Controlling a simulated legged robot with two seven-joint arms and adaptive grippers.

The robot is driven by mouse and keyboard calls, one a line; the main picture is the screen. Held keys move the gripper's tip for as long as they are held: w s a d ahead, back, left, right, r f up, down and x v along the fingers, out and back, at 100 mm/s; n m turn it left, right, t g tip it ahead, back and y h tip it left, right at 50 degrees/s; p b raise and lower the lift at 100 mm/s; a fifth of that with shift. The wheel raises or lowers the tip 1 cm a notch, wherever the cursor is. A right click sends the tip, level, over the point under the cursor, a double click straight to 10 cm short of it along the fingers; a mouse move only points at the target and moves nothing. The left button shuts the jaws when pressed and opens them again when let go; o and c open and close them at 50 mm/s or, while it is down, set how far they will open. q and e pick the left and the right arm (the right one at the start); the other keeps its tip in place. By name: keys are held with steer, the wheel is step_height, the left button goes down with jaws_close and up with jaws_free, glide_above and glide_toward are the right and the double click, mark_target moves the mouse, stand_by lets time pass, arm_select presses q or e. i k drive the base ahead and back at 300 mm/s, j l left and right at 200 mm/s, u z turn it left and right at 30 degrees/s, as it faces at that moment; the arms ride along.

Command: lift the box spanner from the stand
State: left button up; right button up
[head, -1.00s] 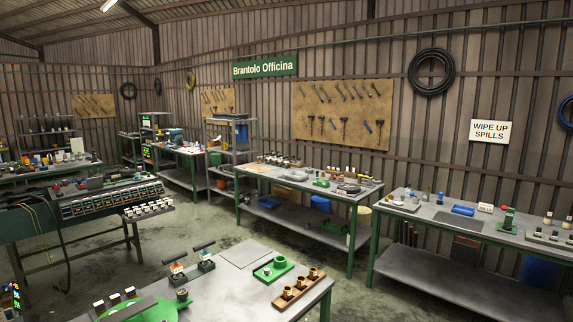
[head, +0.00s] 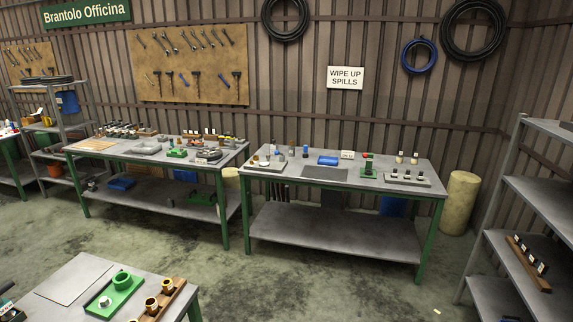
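Neither of my grippers is in view. I cannot pick out the box spanner or its stand for certain at this distance. A small green upright device (head: 368,166) with a red top is on the right workbench (head: 385,180). A grey block with several small pieces (head: 407,178) is beside it to the right. Several small upright items, too small to name, stand at the back and left of that bench. The near table (head: 65,282) at the bottom left carries a green fixture (head: 115,296) and a wooden block with brass-coloured cups (head: 166,298).
The left workbench (head: 110,147) bears several parts, with a narrow gap to the right bench. A grey shelf rack (head: 545,205) stands at the right edge. A yellowish drum (head: 460,202) is in the corner. Open concrete floor (head: 320,285) lies in front of the benches.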

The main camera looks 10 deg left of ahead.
mark_target(133, 131)
steer(key=i+l, duration=0.15)
steer(key=i, duration=0.95)
steer(key=i+l, duration=0.15)
steer(key=i, duration=0.95)
steer(key=i+j+u, duration=0.25)
steer(key=i+u, duration=0.95)
steer(key=i+l+u, duration=0.2)
steer(key=i+u, duration=0.2)
steer(key=i+l+u, duration=0.45)
steer(key=i+j+u, duration=0.2)
steer(key=i+u, duration=0.15)
steer(key=i, duration=0.8)
steer(key=i+l+u, duration=0.1)
steer(key=i+u, duration=0.2)
steer(key=i, duration=0.8)
steer(key=i+j+z, duration=0.15)
steer(key=i+z, duration=0.25)
steer(key=i, duration=0.25)
steer(key=i+j+z, duration=0.35)
steer(key=i, duration=0.3)
steer(key=i+j+z, duration=0.4)
steer(key=i+j, duration=0.05)
steer(key=i, duration=0.1)
